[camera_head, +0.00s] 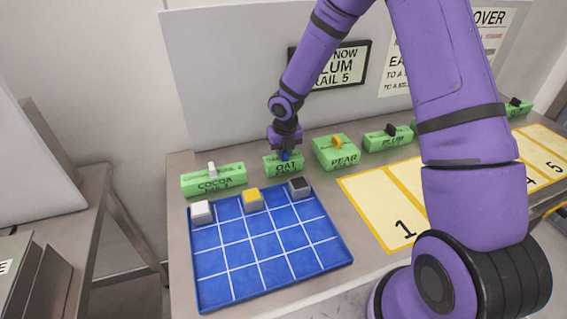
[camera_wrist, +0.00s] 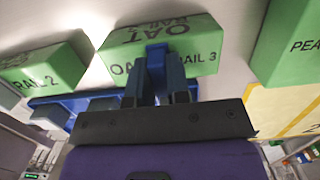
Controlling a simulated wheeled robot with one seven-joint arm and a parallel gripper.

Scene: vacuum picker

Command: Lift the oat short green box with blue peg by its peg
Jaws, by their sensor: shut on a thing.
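The short green oat box (camera_head: 285,168) is at the back of the table, between two other green boxes. It also shows in the wrist view (camera_wrist: 200,40), with its OAT and RAIL 3 lettering. Its blue peg (camera_wrist: 156,58) is between the dark fingers of my gripper (camera_head: 286,152). My gripper is shut on the peg from above, and the fingers partly hide it. I cannot tell whether the box touches the table or is slightly above it.
The cocoa box (camera_head: 213,181) with a white peg stands left, the pear box (camera_head: 337,155) and plum box (camera_head: 388,140) right. A blue grid tray (camera_head: 270,255) with three small blocks lies in front. A yellow numbered mat (camera_head: 390,205) and back panel (camera_head: 230,80) are close.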

